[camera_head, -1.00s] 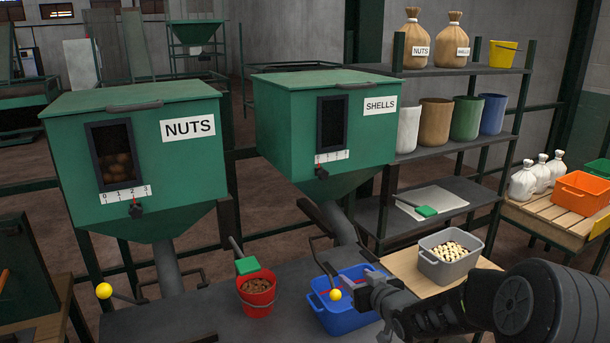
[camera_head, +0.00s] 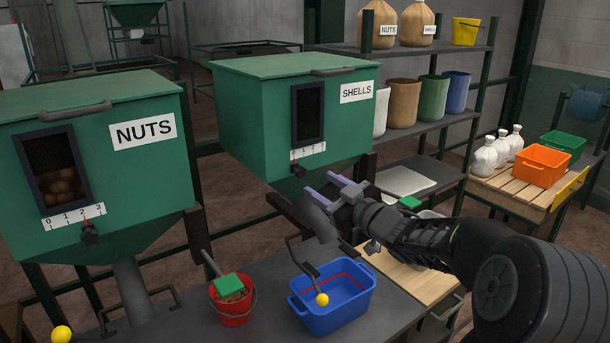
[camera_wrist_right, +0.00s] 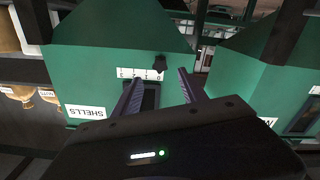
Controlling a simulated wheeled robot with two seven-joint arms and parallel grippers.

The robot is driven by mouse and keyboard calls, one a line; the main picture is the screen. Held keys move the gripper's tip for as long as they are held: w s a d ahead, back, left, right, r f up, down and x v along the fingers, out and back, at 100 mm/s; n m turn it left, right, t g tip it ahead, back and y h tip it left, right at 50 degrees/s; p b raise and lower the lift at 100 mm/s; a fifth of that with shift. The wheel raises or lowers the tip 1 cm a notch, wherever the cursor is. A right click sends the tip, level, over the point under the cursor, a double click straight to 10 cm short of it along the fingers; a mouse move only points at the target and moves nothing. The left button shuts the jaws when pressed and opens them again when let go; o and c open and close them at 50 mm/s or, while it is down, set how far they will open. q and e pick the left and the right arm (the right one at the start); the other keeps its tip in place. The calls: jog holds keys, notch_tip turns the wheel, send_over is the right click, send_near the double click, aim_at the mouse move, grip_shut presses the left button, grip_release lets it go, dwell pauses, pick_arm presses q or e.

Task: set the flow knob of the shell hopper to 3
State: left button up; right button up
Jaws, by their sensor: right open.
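The green shell hopper (camera_head: 245,120) with its SHELLS label (camera_head: 357,91) stands in the middle of the head view. Its dark flow knob (camera_head: 299,170) sits under a white number scale (camera_head: 308,152), with a red pointer near the scale's left, low end. My right gripper (camera_head: 320,187) is open and empty, below and to the right of the knob. In the right wrist view the hopper appears upside down; the knob (camera_wrist_right: 158,62) shows between and beyond the open fingers (camera_wrist_right: 160,75), apart from them. My left gripper is not in view.
The nuts hopper (camera_head: 100,165) stands at left with its own knob. Below are a red bucket (camera_head: 232,312), a blue bin (camera_head: 330,318) and a lever with a yellow ball (camera_head: 322,300). A shelf (camera_head: 440,125) with containers stands behind my right arm.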

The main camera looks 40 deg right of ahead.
aim_at(302, 173)
jog(key=w+p, duration=0.1)
jog(key=w, duration=0.6)
jog(key=shift+w+p, duration=0.2)
jog(key=shift+p, duration=0.2)
jog(key=shift+c, duration=0.3)
grip_shut()
dwell(0.7)
